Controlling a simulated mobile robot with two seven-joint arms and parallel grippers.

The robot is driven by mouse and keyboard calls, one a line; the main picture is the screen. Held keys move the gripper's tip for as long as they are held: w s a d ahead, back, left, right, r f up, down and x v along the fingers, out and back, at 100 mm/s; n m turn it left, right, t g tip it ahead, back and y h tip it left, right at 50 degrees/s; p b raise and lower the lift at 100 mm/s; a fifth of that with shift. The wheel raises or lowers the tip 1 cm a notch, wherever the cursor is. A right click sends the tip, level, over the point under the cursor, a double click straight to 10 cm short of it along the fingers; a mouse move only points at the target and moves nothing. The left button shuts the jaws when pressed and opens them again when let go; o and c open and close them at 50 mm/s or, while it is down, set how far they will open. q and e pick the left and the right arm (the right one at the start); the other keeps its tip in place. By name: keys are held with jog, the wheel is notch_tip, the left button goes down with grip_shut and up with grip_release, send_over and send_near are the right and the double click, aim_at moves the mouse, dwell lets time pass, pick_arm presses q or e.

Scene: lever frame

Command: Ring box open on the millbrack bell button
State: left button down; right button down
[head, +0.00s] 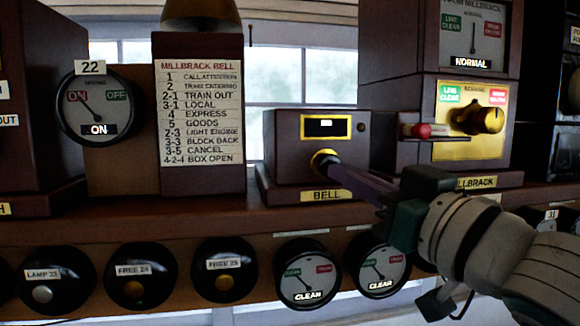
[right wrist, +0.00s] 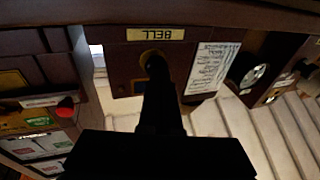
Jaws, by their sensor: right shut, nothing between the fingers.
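The brass bell button (head: 322,157) is on the front of a dark wooden box (head: 290,135) with a yellow BELL label (head: 327,195). My right gripper (head: 337,170) is shut and empty, reaching in from the right with its tips at the button and hiding part of it. In the right wrist view the dark fingers (right wrist: 157,70) end at the brass button (right wrist: 150,55), under the upside-down BELL label (right wrist: 155,34). I cannot tell if the button is pressed in. The MILLBRACK BELL code card (head: 200,115) lists BOX OPEN on its bottom line. My left gripper is not in view.
Right of the bell box stands an instrument with a red-tipped lever (head: 420,131) and a brass knob (head: 488,120). A round ON/OFF dial (head: 97,105) is at the left. A wooden shelf (head: 240,220) carries these, with several round indicators below it.

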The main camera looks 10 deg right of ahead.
jog(key=shift+s, duration=0.35)
dwell(0.5)
dwell(2.8)
jog(key=shift+p, duration=0.4)
dwell(0.6)
jog(key=shift+w, duration=0.1)
